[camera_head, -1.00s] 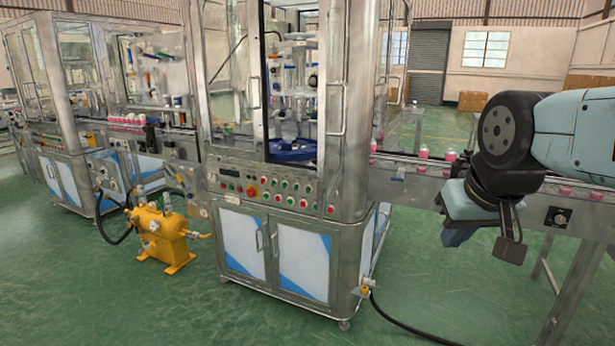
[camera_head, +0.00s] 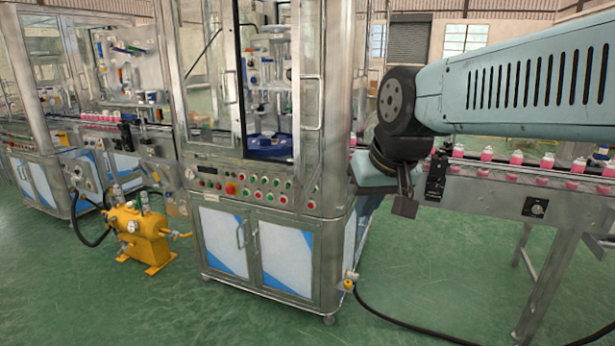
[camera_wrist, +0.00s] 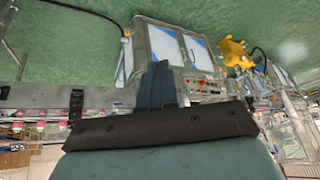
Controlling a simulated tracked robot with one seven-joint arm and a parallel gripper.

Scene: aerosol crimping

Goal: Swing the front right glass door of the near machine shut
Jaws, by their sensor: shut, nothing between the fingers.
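The near machine (camera_head: 268,195) is a steel cabinet with a glazed upper part. Its front right glass door (camera_head: 308,62) has a long bar handle (camera_head: 321,102) and appears to stand ajar, swung out to the right. To its left is an open gap into the machine, where a blue part shows. My gripper (camera_wrist: 157,68) is shut and empty. In the head view its blue-grey body (camera_head: 371,171) is right of the machine's right corner, apart from the door in the picture; its tips are hard to make out there.
A conveyor (camera_head: 480,185) with pink, white-topped cans runs right from the machine, behind my arm. A yellow pump unit (camera_head: 145,235) stands on the floor at left. A dark hose (camera_head: 420,325) crosses the floor. The green floor in front is mostly clear.

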